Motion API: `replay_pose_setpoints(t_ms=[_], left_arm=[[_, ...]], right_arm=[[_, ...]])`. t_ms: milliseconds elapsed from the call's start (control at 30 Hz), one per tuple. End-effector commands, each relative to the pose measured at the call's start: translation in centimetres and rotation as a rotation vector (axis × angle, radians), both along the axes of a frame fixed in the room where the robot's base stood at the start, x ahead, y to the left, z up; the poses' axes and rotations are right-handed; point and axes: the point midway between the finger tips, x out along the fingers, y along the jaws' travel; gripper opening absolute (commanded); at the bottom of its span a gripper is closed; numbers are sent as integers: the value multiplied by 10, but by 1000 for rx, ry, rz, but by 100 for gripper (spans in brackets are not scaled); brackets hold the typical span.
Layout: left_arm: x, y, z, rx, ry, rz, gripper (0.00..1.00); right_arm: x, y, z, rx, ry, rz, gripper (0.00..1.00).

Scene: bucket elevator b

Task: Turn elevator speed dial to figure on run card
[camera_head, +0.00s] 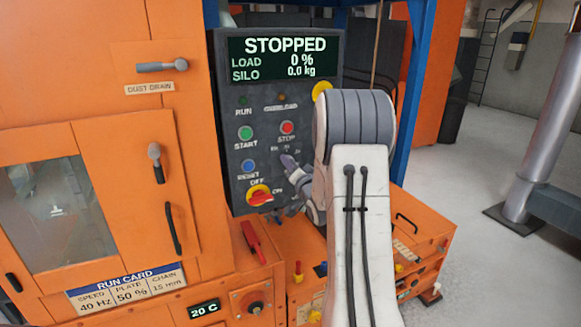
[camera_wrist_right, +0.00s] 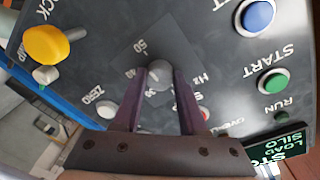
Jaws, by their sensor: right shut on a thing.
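The speed dial (camera_wrist_right: 159,74) is a small grey knob on the dark control panel (camera_head: 232,110). In the right wrist view it sits between the two purple fingers of my right gripper (camera_wrist_right: 160,84), which is shut on it. Figures near 50, 40 and 30 and "HZ" show around it, upside down; where its pointer stands I cannot tell. The run card (camera_head: 125,287) on the orange machine reads speed 40 Hz, plate 50 %, chain 15 mm. My left gripper is out of view.
The display (camera_head: 285,58) reads STOPPED, load 0 %, silo 0.0 kg. Close to the dial are the red stop button (camera_head: 288,127), green start button (camera_head: 246,132), blue reset button (camera_head: 249,166) and red-yellow switch (camera_head: 260,196). A yellow knob (camera_wrist_right: 45,45) also stands near.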

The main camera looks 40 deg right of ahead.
Motion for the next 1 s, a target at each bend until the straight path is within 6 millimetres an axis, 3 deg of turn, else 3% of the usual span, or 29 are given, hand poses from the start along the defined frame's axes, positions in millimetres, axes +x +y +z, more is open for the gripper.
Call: replay_pose_setpoints(t_ms=[700, 1000], left_arm=[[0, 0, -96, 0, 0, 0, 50], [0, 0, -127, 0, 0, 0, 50]], right_arm=[[-1, -1, -7, -568, 132, -3, 0], [-1, 0, -6, -800, 190, -2, 0]])
